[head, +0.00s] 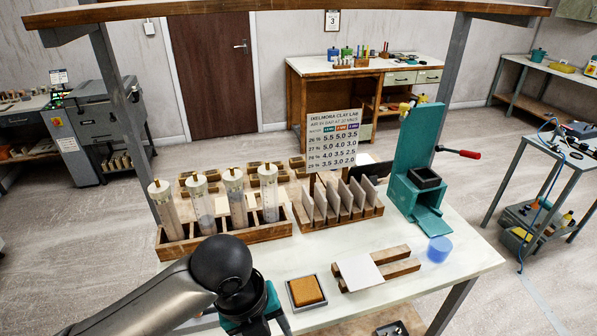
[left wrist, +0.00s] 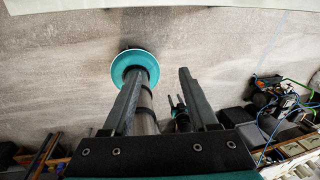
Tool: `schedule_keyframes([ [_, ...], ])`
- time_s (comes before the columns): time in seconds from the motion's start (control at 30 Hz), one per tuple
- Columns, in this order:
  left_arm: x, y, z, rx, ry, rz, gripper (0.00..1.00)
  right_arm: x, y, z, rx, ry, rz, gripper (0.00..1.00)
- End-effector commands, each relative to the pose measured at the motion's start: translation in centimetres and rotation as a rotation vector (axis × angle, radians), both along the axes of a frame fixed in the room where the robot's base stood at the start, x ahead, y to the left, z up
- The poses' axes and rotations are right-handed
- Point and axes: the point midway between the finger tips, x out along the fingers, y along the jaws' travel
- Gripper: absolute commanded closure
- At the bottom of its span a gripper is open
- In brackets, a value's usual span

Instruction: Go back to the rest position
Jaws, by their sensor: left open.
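My left arm comes in from the bottom left of the head view and reaches over the front edge of the workbench (head: 460,258). Its wrist hides the fingers there; only the dark wrist and part of the teal gripper body show. In the left wrist view my left gripper (left wrist: 160,74) has its two dark fingers apart, with nothing held between them. The floor lies beyond the fingertips. A small dark pronged shape shows between the fingers, farther off; I cannot tell what it is. My right gripper is not seen in the head view.
An orange-brown block in a tray (head: 290,301) sits just right of my left wrist. An overhead beam crosses above.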

Motion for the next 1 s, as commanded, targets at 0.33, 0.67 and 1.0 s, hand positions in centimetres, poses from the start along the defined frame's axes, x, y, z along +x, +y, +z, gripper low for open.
schedule_keyframes([
  [0.33,-2.6,-2.0,-1.3,-0.275,0.112,0.874,0.41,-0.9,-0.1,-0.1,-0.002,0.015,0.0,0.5],
  [0.67,-5.7,3.6,-3.4,-0.41,0.229,1.838,0.41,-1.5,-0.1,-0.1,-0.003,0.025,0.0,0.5],
  [1.0,-10.8,11.1,-5.3,-0.425,0.179,2.542,0.41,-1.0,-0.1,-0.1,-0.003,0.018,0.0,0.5],
])
